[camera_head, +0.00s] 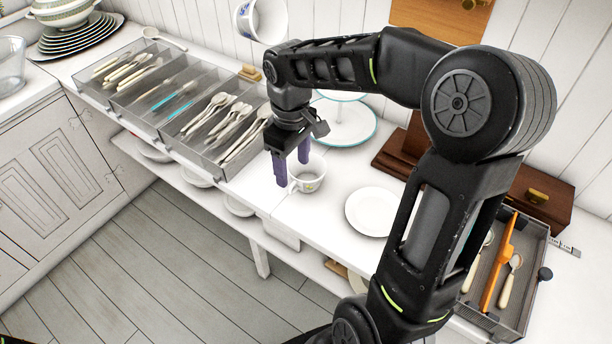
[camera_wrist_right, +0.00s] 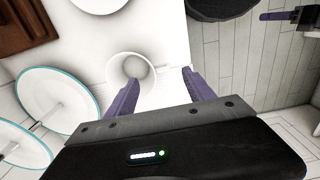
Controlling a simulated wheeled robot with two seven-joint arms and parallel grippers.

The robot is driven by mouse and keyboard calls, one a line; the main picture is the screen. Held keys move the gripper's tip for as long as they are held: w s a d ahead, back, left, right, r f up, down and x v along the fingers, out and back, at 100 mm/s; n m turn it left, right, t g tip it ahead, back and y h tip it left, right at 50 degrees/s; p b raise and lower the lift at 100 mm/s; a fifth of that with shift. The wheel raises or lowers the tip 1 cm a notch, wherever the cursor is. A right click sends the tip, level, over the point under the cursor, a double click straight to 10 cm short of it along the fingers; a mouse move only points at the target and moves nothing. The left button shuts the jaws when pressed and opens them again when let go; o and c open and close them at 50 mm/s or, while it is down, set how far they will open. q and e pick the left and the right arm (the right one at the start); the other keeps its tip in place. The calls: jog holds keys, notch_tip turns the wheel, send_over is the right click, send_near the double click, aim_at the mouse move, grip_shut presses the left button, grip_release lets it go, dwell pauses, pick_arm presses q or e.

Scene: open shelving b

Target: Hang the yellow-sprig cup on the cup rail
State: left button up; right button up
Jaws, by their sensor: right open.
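The yellow-sprig cup (camera_head: 308,177) stands on the white counter, with a faint yellow mark on its side. In the right wrist view the cup (camera_wrist_right: 127,68) shows from above, its mouth round and empty. My right gripper (camera_head: 292,174) is open, its purple fingers pointing down at the cup's left side. In the right wrist view one finger of the gripper (camera_wrist_right: 160,78) overlaps the cup's edge; I cannot tell whether they touch. My left gripper (camera_wrist_right: 278,16) shows small at the top right of that view, its jaw state unclear. The cup rail cannot be made out.
A blue-patterned cup (camera_head: 264,20) hangs near the wall. A teal-rimmed tiered stand (camera_head: 345,127) is behind the sprig cup; a white plate (camera_head: 373,211) lies to its right. A divided cutlery tray (camera_head: 226,160) is left, a grey tray (camera_head: 513,290) right. Bare counter (camera_head: 300,215) lies in front.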

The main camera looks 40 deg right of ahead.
aim_at(293, 183)
notch_tip(293, 183, down, 5)
jog(key=shift+r, duration=0.1)
jog(key=shift+a, duration=0.1)
jog(key=shift+c, duration=0.3)
grip_shut()
dwell(0.8)
